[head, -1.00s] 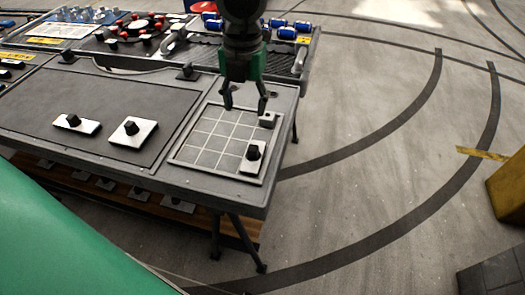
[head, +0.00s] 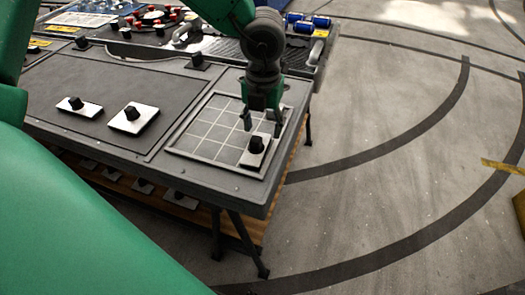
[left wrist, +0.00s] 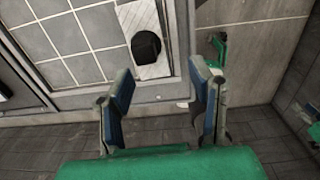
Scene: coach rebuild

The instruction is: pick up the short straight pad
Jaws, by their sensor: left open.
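A pale rectangular pad with a black knob (head: 253,153) lies on the front right of the white-lined grid (head: 212,130). It also shows in the left wrist view (left wrist: 146,42). My left gripper (head: 262,122) is open and empty, its fingers pointing down just behind this pad in the head view. In the left wrist view its two fingers (left wrist: 163,105) are spread, with the pad beyond them. A narrow white pad (head: 80,107) and a squarer white pad (head: 134,119), each with a black knob, lie on the dark panel (head: 110,85). I cannot tell which is the short straight one.
The grid sits near the right end of a grey table (head: 150,168). Behind are a ribbed dark tray (head: 228,47) and blue cylinders (head: 321,22). A lower wooden shelf (head: 185,207) holds several pads. Open floor with dark curved bands lies to the right.

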